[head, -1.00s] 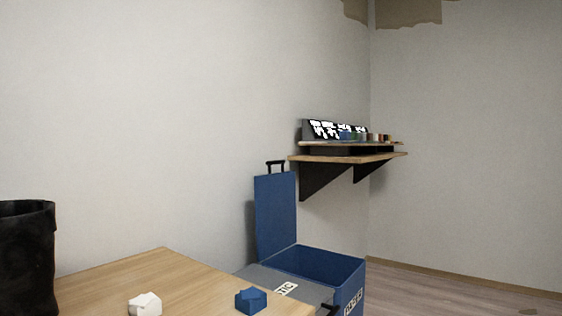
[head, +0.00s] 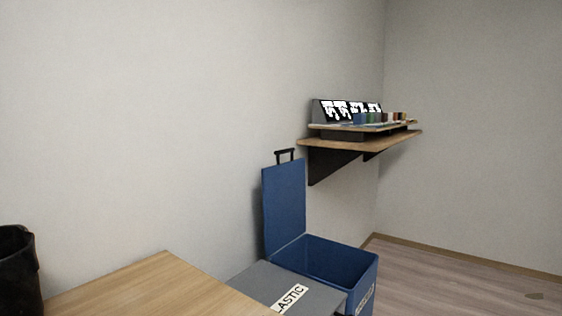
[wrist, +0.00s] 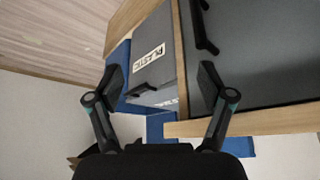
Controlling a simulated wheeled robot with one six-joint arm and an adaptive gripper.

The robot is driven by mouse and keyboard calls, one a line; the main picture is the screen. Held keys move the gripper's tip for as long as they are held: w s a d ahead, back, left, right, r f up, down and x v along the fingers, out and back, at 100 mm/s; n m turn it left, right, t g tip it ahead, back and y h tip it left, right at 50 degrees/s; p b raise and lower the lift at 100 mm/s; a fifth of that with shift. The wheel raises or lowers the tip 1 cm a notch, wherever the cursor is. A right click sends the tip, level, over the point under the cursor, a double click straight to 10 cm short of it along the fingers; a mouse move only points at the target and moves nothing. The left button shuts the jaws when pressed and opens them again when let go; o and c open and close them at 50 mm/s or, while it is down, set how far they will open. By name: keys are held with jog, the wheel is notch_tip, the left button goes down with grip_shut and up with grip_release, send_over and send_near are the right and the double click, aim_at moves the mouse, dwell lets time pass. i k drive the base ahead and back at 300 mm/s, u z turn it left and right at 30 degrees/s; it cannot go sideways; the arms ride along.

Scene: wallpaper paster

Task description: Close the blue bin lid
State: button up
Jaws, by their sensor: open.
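The blue bin (head: 338,262) stands beyond the table, with its blue lid (head: 284,208) raised upright at the wall side. The lid has a black handle (head: 285,155) on its top edge. The bin is open and its inside shows. My gripper (wrist: 161,78) is open and empty in the wrist view, apart from the bin lid. The head view does not show the gripper. Blue bin parts (wrist: 160,127) show in the wrist view beyond the grey lid, partly hidden.
A grey lid labelled PLASTIC (head: 262,283) is beside the blue bin; it also shows in the wrist view (wrist: 152,40). A wooden table (head: 150,290) is at front left, with a black container (head: 17,270). A wall shelf (head: 362,142) is above right.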

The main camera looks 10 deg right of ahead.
aim_at(283, 193)
jog(key=k, duration=0.5)
jog(key=z, duration=1.85)
jog(key=i, duration=1)
jog(key=u, duration=2.65)
jog(key=i, duration=0.5)
jog(key=z, duration=0.05)
